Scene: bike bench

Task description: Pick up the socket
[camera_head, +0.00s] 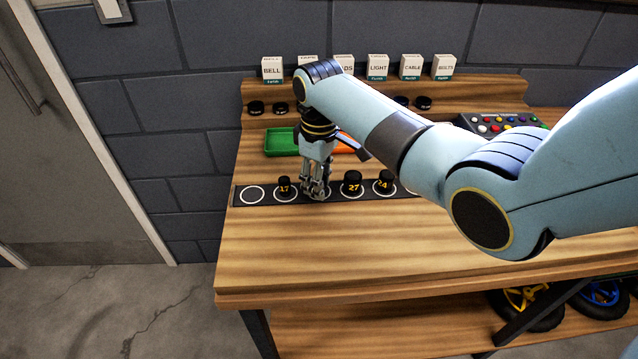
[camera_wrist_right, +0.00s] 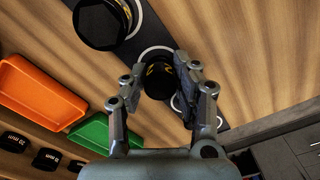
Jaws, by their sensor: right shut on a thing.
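My right gripper (camera_head: 317,192) is over the dark socket strip (camera_head: 235,197) on the bench, pointing down. In the right wrist view its fingers are closed around a small black socket (camera_wrist_right: 158,80) with a yellow mark that I cannot read. The fingers hide most of that socket in the head view, and I cannot tell whether it is clear of the strip. A socket marked 17 (camera_head: 285,184) stands left of the gripper. Sockets marked 27 (camera_head: 352,183) and 24 (camera_head: 385,182) stand to its right. My left gripper is not in view.
The strip's leftmost white ring (camera_head: 252,194) is empty. Behind the strip lie a green tray (camera_head: 281,141) and an orange tray (camera_wrist_right: 38,92), partly behind my arm. Several labelled boxes (camera_head: 272,69) stand on the back shelf. The bench front (camera_head: 330,250) is clear.

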